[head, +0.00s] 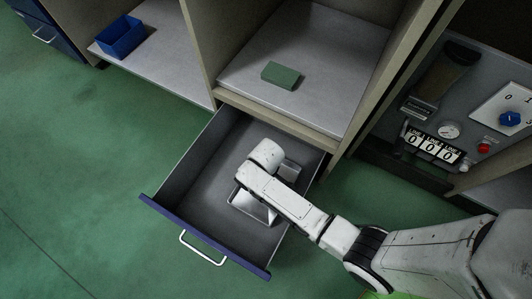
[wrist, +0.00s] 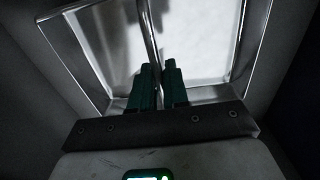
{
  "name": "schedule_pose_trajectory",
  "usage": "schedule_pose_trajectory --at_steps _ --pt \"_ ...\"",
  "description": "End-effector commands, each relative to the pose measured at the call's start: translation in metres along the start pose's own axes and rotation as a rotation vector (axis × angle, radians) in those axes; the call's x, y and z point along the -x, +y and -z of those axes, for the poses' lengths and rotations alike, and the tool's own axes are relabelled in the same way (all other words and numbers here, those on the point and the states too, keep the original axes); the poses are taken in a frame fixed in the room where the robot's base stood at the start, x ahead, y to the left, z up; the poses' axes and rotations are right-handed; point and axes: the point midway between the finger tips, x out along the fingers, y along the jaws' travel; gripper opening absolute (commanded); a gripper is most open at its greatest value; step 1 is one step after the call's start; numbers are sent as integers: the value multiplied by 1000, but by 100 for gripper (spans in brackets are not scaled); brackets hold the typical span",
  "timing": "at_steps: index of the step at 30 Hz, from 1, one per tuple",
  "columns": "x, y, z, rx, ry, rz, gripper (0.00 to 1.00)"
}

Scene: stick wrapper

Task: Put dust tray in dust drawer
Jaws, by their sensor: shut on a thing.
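The dust tray (head: 250,208) is a shiny metal tray, seen within the open drawer's outline and partly covered by my arm. In the wrist view the tray (wrist: 205,45) fills the top, with its rim and a thin upright bar between the fingers. My gripper (wrist: 159,68) has dark green fingers shut on this bar. In the head view my wrist hides the fingers. The dust drawer (head: 190,178) is pulled out, grey inside with a blue front and a pale handle. I cannot tell whether the tray touches the drawer floor.
A green block (head: 281,75) lies on the shelf above the drawer. A blue bin (head: 121,37) stands on the left shelf. A control panel (head: 460,115) with a gauge and counters is at the right. Green floor (head: 80,170) is clear left of the drawer.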

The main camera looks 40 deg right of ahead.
Motion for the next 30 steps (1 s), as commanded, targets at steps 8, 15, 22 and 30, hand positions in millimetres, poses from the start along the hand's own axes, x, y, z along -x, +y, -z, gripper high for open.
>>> schedule_pose_trajectory --at_steps 8,15,22,30 --pt "-10 0 1 0 2 -1 0" --pt "-14 0 0 0 1 0 19" --pt "-14 0 0 0 0 0 40" --pt "-11 0 0 0 1 0 40"
